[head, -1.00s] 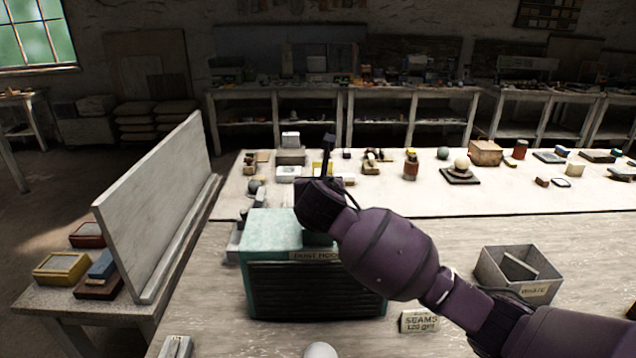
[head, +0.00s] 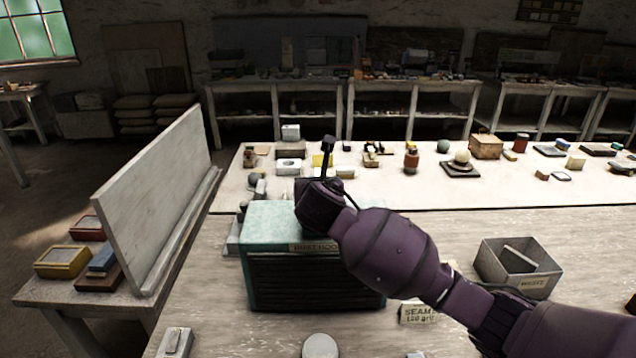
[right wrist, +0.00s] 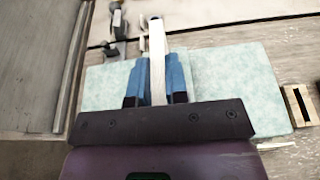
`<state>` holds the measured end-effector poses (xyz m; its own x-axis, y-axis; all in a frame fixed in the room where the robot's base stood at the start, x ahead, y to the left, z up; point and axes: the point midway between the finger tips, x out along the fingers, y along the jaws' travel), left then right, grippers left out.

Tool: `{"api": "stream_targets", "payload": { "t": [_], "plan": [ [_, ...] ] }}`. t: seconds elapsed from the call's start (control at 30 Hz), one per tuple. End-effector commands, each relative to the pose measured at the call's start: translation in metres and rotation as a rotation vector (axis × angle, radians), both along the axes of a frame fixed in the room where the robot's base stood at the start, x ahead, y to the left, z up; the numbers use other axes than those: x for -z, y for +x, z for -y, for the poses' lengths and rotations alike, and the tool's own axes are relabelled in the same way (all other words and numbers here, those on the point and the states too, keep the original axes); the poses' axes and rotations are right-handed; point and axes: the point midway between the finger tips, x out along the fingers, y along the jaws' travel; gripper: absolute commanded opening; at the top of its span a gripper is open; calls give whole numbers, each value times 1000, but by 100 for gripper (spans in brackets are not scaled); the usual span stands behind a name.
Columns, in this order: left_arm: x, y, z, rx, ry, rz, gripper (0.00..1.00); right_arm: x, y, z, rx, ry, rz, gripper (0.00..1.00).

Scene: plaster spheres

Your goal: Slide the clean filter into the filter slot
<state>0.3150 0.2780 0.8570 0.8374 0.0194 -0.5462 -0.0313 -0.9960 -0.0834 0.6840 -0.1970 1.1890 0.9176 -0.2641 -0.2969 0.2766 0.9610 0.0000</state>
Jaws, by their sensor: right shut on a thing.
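The teal dust hood (head: 262,222), with a dark louvred front, stands on the near bench; its top shows in the right wrist view (right wrist: 235,80). My right gripper (right wrist: 157,75) is over the hood's top, its blue fingers shut on a thin pale panel (right wrist: 157,50), seen edge-on, which looks like the clean filter. In the head view my right wrist hides the fingers and most of the panel. I cannot make out the filter slot or tell whether the panel is in it. My left gripper is out of view.
A grey waste bin (head: 492,268) with a flat slab in it stands right of the hood. A seams sign (head: 418,313) is by its front right corner. An upright board (head: 150,205) borders the left side.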

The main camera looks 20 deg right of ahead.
Motion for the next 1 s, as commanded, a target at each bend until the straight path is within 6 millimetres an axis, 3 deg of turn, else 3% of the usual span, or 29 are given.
{"api": "stream_targets", "payload": {
  "t": [0.43, 0.47, 0.63, 1.0],
  "plan": [
    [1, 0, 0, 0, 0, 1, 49, 9, 0, 0, 0, -1, 1, 0],
    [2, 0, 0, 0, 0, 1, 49, 9, 0, 0, 0, 0, 1, 16],
    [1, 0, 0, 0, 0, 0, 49, 9, 0, 0, 0, 0, 1, 42],
    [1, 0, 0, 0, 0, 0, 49, 9, 0, 0, 0, 0, 0, 44]
  ]
}}
